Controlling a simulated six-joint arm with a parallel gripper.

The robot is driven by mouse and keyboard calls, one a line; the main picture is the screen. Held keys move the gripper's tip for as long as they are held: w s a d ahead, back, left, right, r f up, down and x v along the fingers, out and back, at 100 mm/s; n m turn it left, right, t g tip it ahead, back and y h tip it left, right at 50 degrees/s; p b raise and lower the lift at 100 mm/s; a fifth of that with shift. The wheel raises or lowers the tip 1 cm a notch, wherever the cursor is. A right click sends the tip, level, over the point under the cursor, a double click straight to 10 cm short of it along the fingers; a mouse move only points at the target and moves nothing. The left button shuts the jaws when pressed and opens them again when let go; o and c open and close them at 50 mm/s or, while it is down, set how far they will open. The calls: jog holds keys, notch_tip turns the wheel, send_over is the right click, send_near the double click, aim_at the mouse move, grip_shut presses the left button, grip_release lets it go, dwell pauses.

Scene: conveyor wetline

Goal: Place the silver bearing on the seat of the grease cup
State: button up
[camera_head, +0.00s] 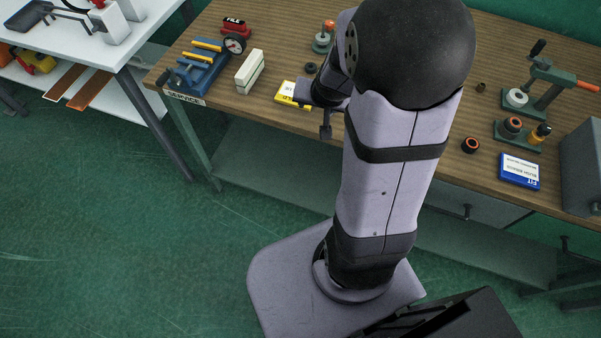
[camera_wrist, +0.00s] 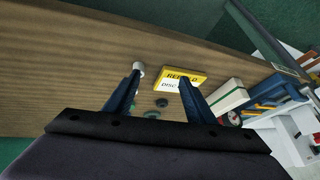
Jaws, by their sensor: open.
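A small pale silvery piece (camera_wrist: 139,68), which looks like the silver bearing, shows at the left fingertip in the wrist view. I cannot tell whether they touch. It does not show in the head view, where my arm covers part of the bench. My gripper (camera_wrist: 160,79) is open, with its fingers spread over the front of the bench and nothing seen held between them. A green-based fitting with a pale disc and orange knob (camera_head: 322,41), possibly the grease cup, stands behind my gripper. Its green base (camera_wrist: 152,115) shows partly in the wrist view.
A yellow box (camera_head: 291,94) lies by my gripper, with a dark ring (camera_head: 310,67) behind it. A pale block (camera_head: 249,71) and blue vise (camera_head: 203,65) stand left. A green press (camera_head: 545,85), orange-marked ring (camera_head: 470,145) and blue box (camera_head: 519,172) are right.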

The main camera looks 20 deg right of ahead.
jog(key=s+a+n+g+y, duration=0.1)
jog(key=s+a+n+g, duration=0.5)
jog(key=s+a, duration=0.6)
jog(key=s+n, duration=0.1)
jog(key=s, duration=0.3)
jog(key=shift+s+a+y, duration=0.25)
jog(key=shift+a+y, duration=0.05)
jog(key=shift+y, duration=0.1)
